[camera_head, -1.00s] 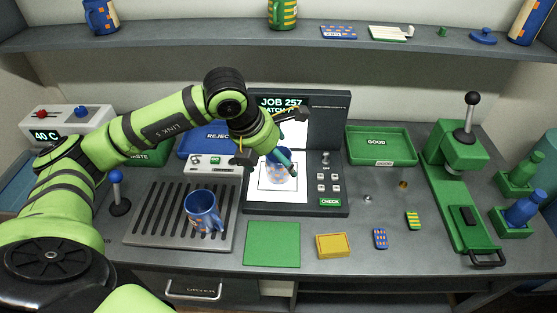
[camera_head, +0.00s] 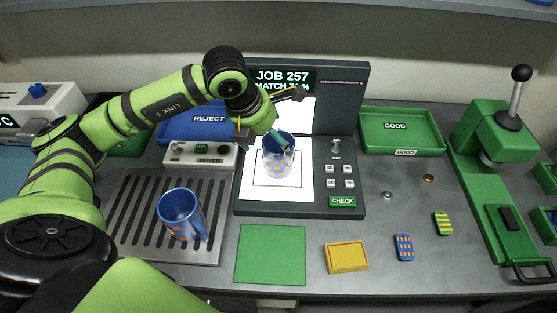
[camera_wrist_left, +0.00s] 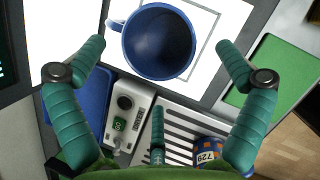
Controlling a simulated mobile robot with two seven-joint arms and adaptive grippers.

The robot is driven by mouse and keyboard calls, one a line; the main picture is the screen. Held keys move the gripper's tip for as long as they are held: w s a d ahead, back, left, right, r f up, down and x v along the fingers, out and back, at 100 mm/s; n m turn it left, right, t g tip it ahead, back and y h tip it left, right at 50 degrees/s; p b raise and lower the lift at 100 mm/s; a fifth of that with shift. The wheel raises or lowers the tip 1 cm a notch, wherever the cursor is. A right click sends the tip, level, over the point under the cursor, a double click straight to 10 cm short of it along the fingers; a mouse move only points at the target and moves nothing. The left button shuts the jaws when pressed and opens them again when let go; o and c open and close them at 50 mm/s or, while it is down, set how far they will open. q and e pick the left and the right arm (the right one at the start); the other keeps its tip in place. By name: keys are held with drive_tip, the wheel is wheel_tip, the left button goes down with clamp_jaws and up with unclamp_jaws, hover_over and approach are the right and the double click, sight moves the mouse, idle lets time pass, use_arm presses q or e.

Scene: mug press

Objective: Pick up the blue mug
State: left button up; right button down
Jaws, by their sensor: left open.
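A blue mug with orange marks (camera_head: 277,163) stands upright on the white lit panel of the job station. In the left wrist view I look down into this mug (camera_wrist_left: 158,42), its handle to the left. My left gripper (camera_head: 272,140) is open above and around the mug's rim, partly hiding it. In the wrist view its teal fingers (camera_wrist_left: 160,65) are spread around the mug, apart from it. My right gripper is not in view.
A blue REJECT tray (camera_head: 196,124) and a green GOOD tray (camera_head: 402,132) lie behind. A green lever press (camera_head: 497,135) stands at the right. A green mat (camera_head: 270,254), a yellow block (camera_head: 346,257) and small patterned pieces (camera_head: 403,247) lie in front.

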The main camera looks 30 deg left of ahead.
sight(280, 148)
use_arm(q)
drive_tip(key=p+x, duration=0.1)
drive_tip(key=x, duration=0.2)
drive_tip(key=p+x, duration=0.2)
drive_tip(key=x, duration=0.1)
drive_tip(key=shift+w+d, duration=0.25)
drive_tip(key=shift+w+f, duration=0.1)
drive_tip(key=shift+f, duration=0.1)
drive_tip(key=c, duration=1.2)
drive_tip(key=shift+c, duration=0.4)
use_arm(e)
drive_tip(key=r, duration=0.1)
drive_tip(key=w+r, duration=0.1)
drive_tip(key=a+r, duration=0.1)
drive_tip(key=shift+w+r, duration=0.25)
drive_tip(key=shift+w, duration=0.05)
